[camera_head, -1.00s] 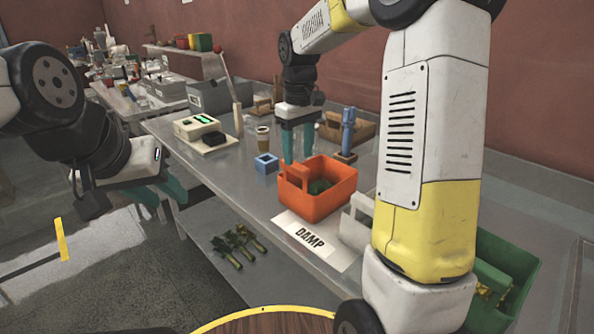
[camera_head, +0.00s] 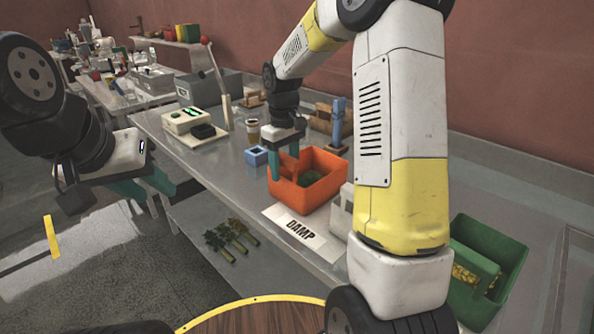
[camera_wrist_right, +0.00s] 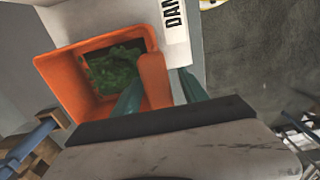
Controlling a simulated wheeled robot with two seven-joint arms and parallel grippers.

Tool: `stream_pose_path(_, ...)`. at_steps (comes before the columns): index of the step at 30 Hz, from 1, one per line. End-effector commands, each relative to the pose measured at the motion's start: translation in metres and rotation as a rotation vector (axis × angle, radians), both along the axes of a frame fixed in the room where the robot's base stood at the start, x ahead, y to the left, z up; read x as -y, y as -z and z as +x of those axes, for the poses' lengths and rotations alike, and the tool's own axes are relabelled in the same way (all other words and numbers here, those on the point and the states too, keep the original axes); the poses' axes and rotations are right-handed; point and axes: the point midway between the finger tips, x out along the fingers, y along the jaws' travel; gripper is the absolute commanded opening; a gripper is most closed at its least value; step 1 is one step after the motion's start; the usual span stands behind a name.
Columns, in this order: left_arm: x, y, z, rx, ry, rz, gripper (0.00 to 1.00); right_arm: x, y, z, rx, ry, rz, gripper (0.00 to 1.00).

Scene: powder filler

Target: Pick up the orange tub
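The orange tub (camera_head: 308,196) stands on the metal bench beside the DAMP label, with dark green material inside. My right gripper (camera_head: 284,172) is lowered at the tub's left side, by its raised handle. In the right wrist view, the orange tub (camera_wrist_right: 72,78) shows its open top and green contents (camera_wrist_right: 115,68). There, the fingers of my right gripper (camera_wrist_right: 160,92) are apart, one on each side of the orange handle (camera_wrist_right: 154,82), with a gap visible on the right. My left gripper (camera_head: 152,186) is open and empty at the left, away from the tub.
A blue block (camera_head: 256,156), a cup (camera_head: 252,132) and a blue-handled tool (camera_head: 338,122) stand near the tub. A green tub (camera_head: 507,249) is at right, and a white device (camera_head: 186,121) at left.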

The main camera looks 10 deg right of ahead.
Motion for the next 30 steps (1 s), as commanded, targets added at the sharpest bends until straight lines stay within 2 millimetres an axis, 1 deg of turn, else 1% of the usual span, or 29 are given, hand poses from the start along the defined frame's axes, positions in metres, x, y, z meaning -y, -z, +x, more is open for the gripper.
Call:
stream_pose_path(1, 0.0, 0.0, 0.0, 0.0, 0.0, 0.0, 0.36, 0.0, -0.0002, 0.0, 0.0, 0.0, 0.0, 0.41)
stream_pose_path(7, 0.0, 0.0, 0.0, 0.0, 0.0, 0.0, 0.36, 0.0, -0.0003, 0.0, 0.0, 0.0, 0.0, 0.02)
stream_pose_path(8, 0.0, 0.0, 0.0, 0.0, 0.0, 0.0, 0.36, 0.0, -0.0004, 0.0, 0.0, 0.0, 0.0, 0.0)
stream_pose_path(30, 0.0, 0.0, 0.0, 0.0, 0.0, 0.0, 0.36, 0.0, -0.0007, 0.0001, 0.001, 0.0, 0.001, 0.0)
